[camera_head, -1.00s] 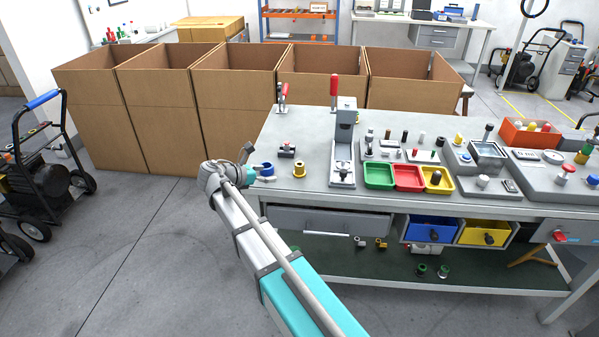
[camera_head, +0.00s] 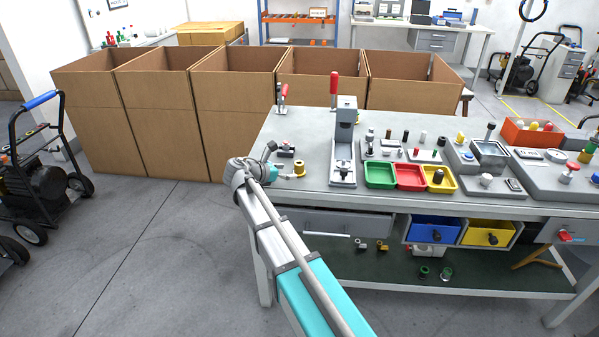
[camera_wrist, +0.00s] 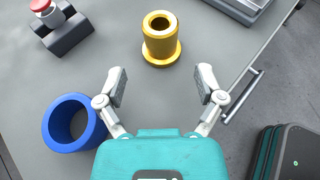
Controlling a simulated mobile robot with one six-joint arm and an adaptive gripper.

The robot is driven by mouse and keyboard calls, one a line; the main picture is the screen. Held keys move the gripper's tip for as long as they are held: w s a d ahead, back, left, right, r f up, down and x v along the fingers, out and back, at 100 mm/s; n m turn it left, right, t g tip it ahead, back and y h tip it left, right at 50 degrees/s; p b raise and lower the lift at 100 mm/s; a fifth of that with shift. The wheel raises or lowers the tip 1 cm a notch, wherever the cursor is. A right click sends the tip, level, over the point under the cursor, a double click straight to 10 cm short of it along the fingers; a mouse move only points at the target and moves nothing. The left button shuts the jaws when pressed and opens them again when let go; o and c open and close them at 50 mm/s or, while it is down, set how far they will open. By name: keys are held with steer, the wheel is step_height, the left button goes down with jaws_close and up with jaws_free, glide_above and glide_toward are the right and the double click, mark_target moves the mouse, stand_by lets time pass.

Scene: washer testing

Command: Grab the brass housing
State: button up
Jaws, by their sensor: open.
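The brass housing is a gold hollow cylinder with a flange at its base. It stands upright on the grey workbench near its left front part, in the head view (camera_head: 299,169) and at top centre in the wrist view (camera_wrist: 160,45). My gripper (camera_wrist: 161,86) is open and empty. Its two fingers point at the housing, which lies just beyond the fingertips, roughly centred between them and apart from them. In the head view my gripper (camera_head: 287,176) is just left of the housing.
A blue ring (camera_wrist: 50,122) lies close beside my left finger in the wrist view. A grey block with a red knob (camera_wrist: 68,34) is at upper left. The bench edge and a drawer handle (camera_wrist: 243,95) are at right. A grey press (camera_head: 343,165) stands right of the housing.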

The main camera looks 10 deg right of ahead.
mark_target(299, 169)
stand_by(0.3)
steer(key=shift+r+b+x, duration=0.2)
steer(key=shift+b+x, duration=0.1)
steer(key=shift+x, duration=1)
steer(key=shift+r+b+x, duration=0.15)
steer(key=shift+b+x, duration=0.15)
steer(key=shift+x, duration=1)
steer(key=shift+d, duration=0.15)
steer(key=shift+s, duration=0.1)
jaws_close()
